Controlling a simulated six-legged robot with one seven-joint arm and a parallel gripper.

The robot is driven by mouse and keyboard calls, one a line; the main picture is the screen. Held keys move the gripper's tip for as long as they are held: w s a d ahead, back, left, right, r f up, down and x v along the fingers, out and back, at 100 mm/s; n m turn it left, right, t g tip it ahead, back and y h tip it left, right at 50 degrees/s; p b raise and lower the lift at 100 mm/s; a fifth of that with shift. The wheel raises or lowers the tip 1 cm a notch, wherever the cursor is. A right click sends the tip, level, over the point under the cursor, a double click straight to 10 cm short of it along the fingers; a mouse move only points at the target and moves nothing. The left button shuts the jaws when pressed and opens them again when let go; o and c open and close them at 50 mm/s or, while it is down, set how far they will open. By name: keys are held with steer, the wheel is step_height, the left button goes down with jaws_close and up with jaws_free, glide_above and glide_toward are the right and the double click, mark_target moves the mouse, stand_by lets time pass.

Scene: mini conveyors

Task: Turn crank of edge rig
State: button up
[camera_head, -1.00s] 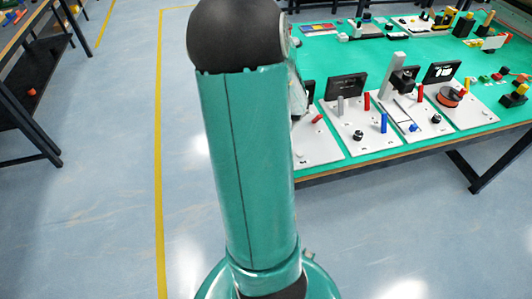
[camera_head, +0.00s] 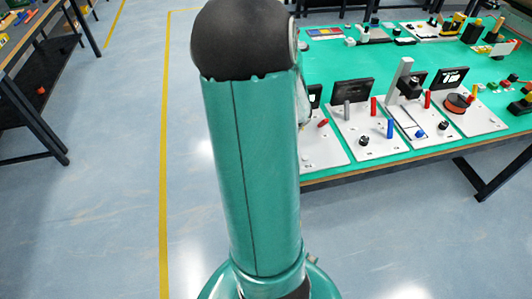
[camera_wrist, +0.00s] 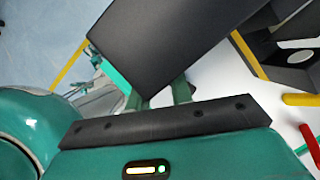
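In the head view several white rig plates stand along the front edge of a green-topped table. The leftmost plate (camera_head: 318,155) is partly hidden by my arm and has a red handle (camera_head: 323,123). The plate beside it (camera_head: 380,149) carries a grey post, a red post, a blue post and a black knob (camera_head: 364,141). I cannot tell which piece is the crank. In the wrist view my gripper (camera_wrist: 158,98) shows short green finger parts, largely covered by a large dark block (camera_wrist: 165,38). Its fingertips and opening are hidden, and I see no clear contact.
The green table (camera_head: 330,62) holds more rigs and small parts toward the back and right. In the wrist view a white surface with a red bar (camera_wrist: 311,146) and a yellow bar (camera_wrist: 300,99) lies at right. Another table (camera_head: 28,108) stands at left, with open floor between.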

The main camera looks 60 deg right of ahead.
steer(key=o, duration=0.4)
steer(key=v, duration=1.4)
steer(key=shift+s+f, duration=0.1)
steer(key=shift+c, duration=0.2)
